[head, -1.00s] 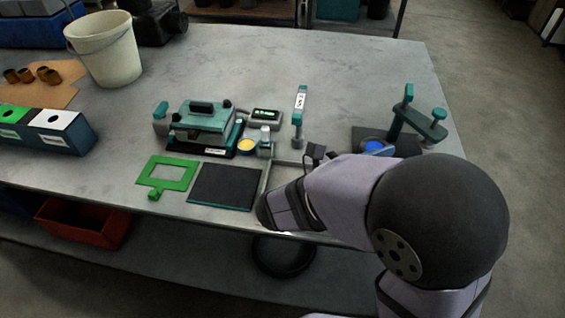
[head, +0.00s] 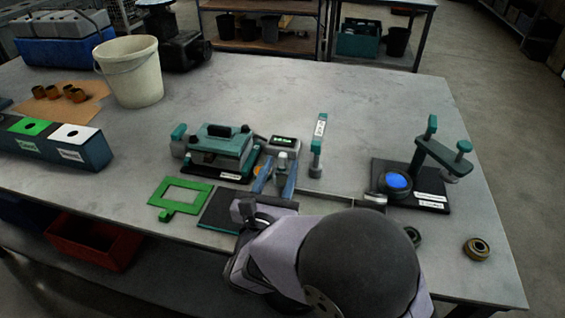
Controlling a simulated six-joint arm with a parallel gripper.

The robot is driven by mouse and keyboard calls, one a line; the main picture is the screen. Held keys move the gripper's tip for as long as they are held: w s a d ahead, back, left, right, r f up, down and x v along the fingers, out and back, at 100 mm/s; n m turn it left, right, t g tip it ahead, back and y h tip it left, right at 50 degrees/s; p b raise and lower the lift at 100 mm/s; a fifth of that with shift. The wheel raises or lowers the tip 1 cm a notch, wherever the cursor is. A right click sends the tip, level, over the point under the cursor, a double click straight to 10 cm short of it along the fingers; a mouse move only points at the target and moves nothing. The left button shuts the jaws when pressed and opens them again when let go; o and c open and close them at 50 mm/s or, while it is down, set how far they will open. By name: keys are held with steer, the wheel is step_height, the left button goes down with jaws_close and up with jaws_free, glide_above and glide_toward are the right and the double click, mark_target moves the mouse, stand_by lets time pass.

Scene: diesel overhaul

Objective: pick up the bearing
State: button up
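A small brass-and-dark ring that looks like a bearing (head: 477,248) lies flat near the table's right front corner. A darker ring (head: 413,236) lies to its left, partly hidden behind my arm. My gripper (head: 276,173) is near the middle of the table, far left of both rings. My arm hides part of the front edge.
A teal fixture (head: 218,148), a green frame (head: 180,195) and a dark mat (head: 222,211) crowd the middle. A teal-posted stand (head: 425,165) with a blue disc is at right. Several brown cups (head: 75,95) and a white bucket (head: 134,75) are at left. The back right is clear.

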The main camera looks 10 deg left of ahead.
mark_target(283, 164)
steer(key=shift+w+f, duration=0.2)
steer(key=shift+f, duration=0.2)
steer(key=shift+w+r+p, duration=0.1)
steer(key=shift+w+p, duration=0.4)
steer(key=shift+w, duration=1.05)
steer(key=shift+w+a+p, duration=0.15)
steer(key=shift+w+p, duration=0.4)
steer(key=shift+w, duration=1.5)
jaws_close()
